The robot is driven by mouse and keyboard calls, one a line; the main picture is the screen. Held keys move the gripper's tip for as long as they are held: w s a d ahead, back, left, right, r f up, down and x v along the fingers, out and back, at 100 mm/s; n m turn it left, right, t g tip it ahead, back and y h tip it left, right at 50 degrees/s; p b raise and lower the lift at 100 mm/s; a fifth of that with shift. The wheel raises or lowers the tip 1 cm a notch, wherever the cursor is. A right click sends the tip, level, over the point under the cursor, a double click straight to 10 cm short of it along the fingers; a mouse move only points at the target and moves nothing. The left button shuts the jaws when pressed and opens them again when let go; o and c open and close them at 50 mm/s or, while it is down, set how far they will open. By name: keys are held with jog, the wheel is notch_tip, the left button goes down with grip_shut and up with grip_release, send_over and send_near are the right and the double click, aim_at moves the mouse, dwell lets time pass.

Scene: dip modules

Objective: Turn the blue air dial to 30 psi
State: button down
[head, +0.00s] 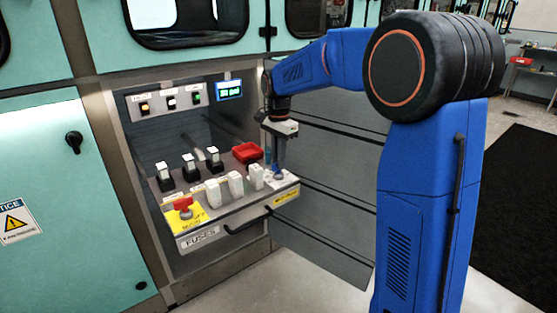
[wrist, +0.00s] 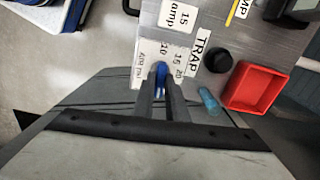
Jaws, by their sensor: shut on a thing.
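The blue air dial (wrist: 161,68) sits on a white scale label (wrist: 150,55) in the wrist view; the numbers 10, 15 and 20 show beside it. My gripper (wrist: 161,84) is shut on the dial, with one finger on each side. The fingers hide part of the dial and scale, so I cannot tell the exact setting. In the head view my gripper (head: 278,168) points down at the right end of the grey pulled-out panel (head: 225,213). A blue display (head: 229,90) is lit above; its text is too small to read surely.
A red tray (wrist: 257,86), a black knob (wrist: 218,60) and a small blue cylinder (wrist: 208,98) are close to my gripper. White fuse blocks (head: 235,184), black-based switches (head: 189,166) and a red knob on a yellow plate (head: 183,206) stand further left.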

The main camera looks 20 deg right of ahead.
jog(key=shift+m, duration=0.5)
jog(key=c, duration=1.8)
grip_release()
jog(key=shift+o, duration=0.2)
notch_tip(320, 180, up, 17)
jog(key=shift+r, duration=0.2)
